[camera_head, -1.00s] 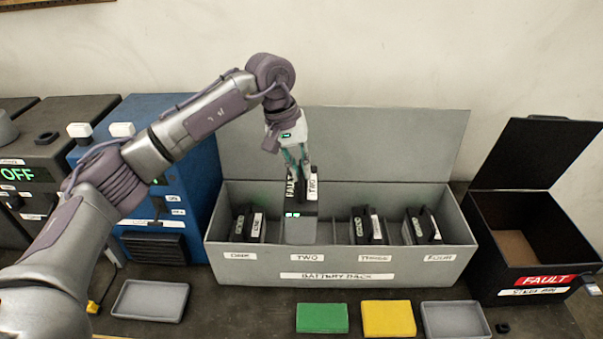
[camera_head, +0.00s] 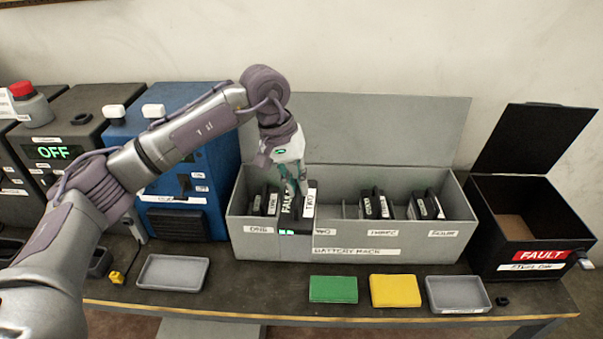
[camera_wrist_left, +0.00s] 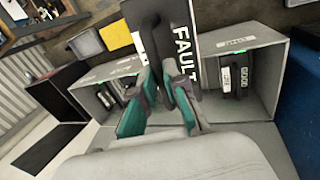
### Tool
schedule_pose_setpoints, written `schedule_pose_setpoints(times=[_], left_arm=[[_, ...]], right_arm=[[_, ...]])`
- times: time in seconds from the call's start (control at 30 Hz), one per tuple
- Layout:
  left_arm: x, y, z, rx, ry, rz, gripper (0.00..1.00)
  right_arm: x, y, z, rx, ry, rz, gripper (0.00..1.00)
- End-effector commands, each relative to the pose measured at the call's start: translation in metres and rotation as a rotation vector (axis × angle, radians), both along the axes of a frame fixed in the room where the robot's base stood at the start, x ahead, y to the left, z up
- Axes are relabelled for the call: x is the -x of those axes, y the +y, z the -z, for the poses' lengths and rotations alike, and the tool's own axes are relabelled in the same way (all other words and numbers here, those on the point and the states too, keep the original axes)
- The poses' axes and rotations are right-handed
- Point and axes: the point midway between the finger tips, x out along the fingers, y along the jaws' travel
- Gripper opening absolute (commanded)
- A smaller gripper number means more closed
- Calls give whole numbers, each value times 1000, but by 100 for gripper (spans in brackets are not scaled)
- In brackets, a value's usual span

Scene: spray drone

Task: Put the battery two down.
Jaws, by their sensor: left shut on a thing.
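My left gripper (camera_head: 294,190) is shut on battery two (camera_head: 308,208), a dark block with FAULT and TWO labels and small green lights. The battery is upright at the battery rack (camera_head: 400,245), and its lower grey face overlaps the rack's front wall between the ONE and TWO labels. I cannot tell whether it touches the rack. In the left wrist view battery two (camera_wrist_left: 180,40) sits between the fingers (camera_wrist_left: 160,98), its FAULT label showing. The open black fault bin (camera_head: 520,242) stands right of the rack. My right gripper is out of view.
Other dark batteries stand in rack slots one (camera_head: 265,203), three (camera_head: 378,206) and four (camera_head: 428,206). A green pad (camera_head: 333,289), a yellow pad (camera_head: 395,290) and grey trays (camera_head: 173,273) (camera_head: 458,294) lie in front. A blue machine (camera_head: 190,180) stands left. The rack lid is raised.

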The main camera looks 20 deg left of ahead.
Motion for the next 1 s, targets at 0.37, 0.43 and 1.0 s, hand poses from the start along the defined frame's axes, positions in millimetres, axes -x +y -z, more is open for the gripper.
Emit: schedule_pose_setpoints(times=[0.37,0.43,1.0], left_arm=[[68,6,9,2,-6,109,0],[82,7,12,3,-5,131,0],[135,11,22,4,-5,217,0]], right_arm=[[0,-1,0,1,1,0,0],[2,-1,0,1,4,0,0],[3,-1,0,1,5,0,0]])
